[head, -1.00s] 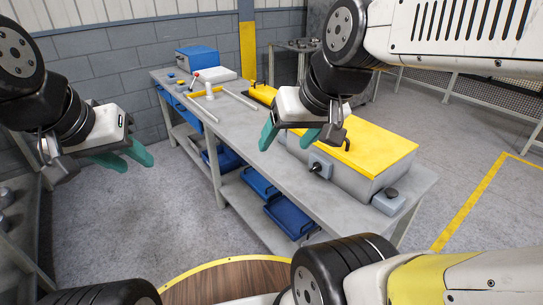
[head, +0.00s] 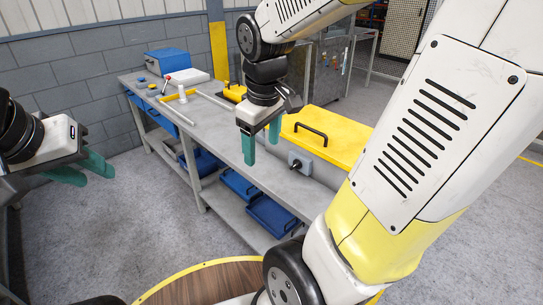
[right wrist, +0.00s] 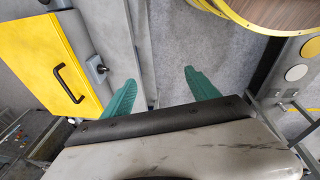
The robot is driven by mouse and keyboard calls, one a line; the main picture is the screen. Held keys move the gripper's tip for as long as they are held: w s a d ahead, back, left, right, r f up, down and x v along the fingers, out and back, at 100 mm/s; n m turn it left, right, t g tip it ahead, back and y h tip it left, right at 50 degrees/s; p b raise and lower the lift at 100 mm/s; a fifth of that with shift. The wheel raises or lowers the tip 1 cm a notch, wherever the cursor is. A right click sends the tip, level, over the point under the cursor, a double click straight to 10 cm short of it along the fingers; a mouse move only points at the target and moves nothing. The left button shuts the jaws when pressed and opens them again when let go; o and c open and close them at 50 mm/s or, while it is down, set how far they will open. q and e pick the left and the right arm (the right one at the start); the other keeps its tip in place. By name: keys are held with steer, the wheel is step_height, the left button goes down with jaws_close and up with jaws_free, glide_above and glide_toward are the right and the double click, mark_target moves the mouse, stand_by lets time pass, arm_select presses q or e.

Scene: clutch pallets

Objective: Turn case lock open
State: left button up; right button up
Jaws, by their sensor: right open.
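The case with a yellow lid (head: 335,138) and a black handle (head: 311,131) stands on the grey workbench. Its lock, a grey block with a black knob (head: 296,164), is on the case's front side. The lock also shows in the right wrist view (right wrist: 98,67), beside the yellow lid (right wrist: 45,60). My right gripper (head: 262,148) is open and empty, pointing down to the left of the lock and apart from it. Its two green fingers show in the right wrist view (right wrist: 160,90) with nothing between them. My left gripper (head: 92,172) is at the far left, away from the bench, its green fingers apart and empty.
The workbench (head: 215,128) carries a blue box (head: 168,61), a white block with a red-knobbed lever (head: 186,77), and a yellow tool further back. Blue bins (head: 272,214) sit on the lower shelf. My right arm hides the bench's right end.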

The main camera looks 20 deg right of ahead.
steer(key=w+d+f+n+g+h, duration=0.3)
steer(key=w+d+f+n+h, duration=0.15)
steer(key=w+f+n, duration=0.35)
steer(key=n+t+h, duration=0.2)
steer(key=n+h, duration=0.9)
steer(key=n, duration=0.5)
glide_toward(295, 166)
steer(key=shift+w+d+f+y, duration=0.1)
steer(key=shift+w+f+y, duration=0.05)
steer(key=shift+w, duration=0.25)
steer(key=shift+w+d+f+y, duration=0.1)
steer(key=shift+w+f, duration=0.05)
steer(key=shift+w, duration=0.3)
steer(key=x, duration=0.7)
steer(key=shift+d+f, duration=0.1)
steer(key=shift+d, duration=0.25)
steer(key=shift+s, duration=0.1)
steer(key=c, duration=1.4)
steer(key=shift+o, duration=0.2)
